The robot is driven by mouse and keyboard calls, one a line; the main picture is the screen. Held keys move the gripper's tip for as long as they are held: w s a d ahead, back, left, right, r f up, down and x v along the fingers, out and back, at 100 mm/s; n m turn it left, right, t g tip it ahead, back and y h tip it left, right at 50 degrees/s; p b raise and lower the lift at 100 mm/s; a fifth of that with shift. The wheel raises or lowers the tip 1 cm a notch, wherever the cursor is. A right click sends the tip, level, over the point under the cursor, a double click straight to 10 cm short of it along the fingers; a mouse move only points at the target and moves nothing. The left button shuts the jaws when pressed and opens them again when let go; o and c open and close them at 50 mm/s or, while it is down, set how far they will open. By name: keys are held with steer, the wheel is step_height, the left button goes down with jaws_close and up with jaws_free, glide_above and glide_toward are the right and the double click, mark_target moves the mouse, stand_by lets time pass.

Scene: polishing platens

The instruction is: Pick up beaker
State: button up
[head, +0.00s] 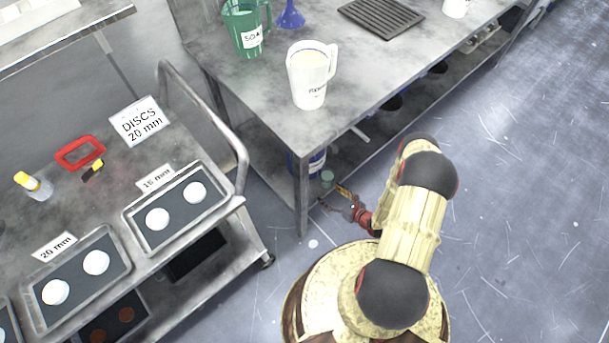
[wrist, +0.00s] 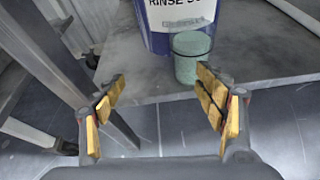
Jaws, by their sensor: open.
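The beaker (wrist: 192,60) is a small, pale green, speckled cup. It stands upright on the grey lower shelf (wrist: 135,72) of the bench, close to the shelf's front edge. In the head view the beaker (head: 327,175) shows small, just beyond my gripper (head: 345,205). In the wrist view my gripper (wrist: 162,85) is open with nothing between its fingers. The beaker is ahead of the fingers, nearer the right fingertip, and apart from the left one. I cannot tell whether the right fingertip touches it.
A white and blue bucket (wrist: 165,22) marked "RINSE" stands right behind the beaker. A bench leg (wrist: 85,75) rises at the left. A white pitcher (head: 309,85) and a green pitcher (head: 243,30) stand on the bench top. A cart (head: 100,205) with disc trays is at the left.

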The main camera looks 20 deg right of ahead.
mark_target(330, 183)
steer(key=w+d+h, duration=0.1)
steer(key=w+d+t, duration=0.1)
steer(key=d, duration=0.1)
steer(key=shift+w+r+m+h, duration=0.2)
steer(key=shift+w+m+h, duration=0.05)
steer(key=shift+m+h, duration=0.15)
steer(key=shift+b+x, duration=0.55)
steer(key=shift+x, duration=0.65)
steer(key=b+x, duration=0.1)
steer(key=x, duration=0.2)
steer(key=b+x, duration=0.1)
steer(key=x, duration=0.1)
steer(key=shift+w+d+f+b, duration=0.1)
steer(key=shift+d+f+b, duration=0.05)
steer(key=shift+d+b, duration=0.15)
steer(key=c, duration=0.3)
steer(key=c, duration=1.4)
steer(key=shift+o, duration=0.2)
steer(key=shift+r, duration=0.2)
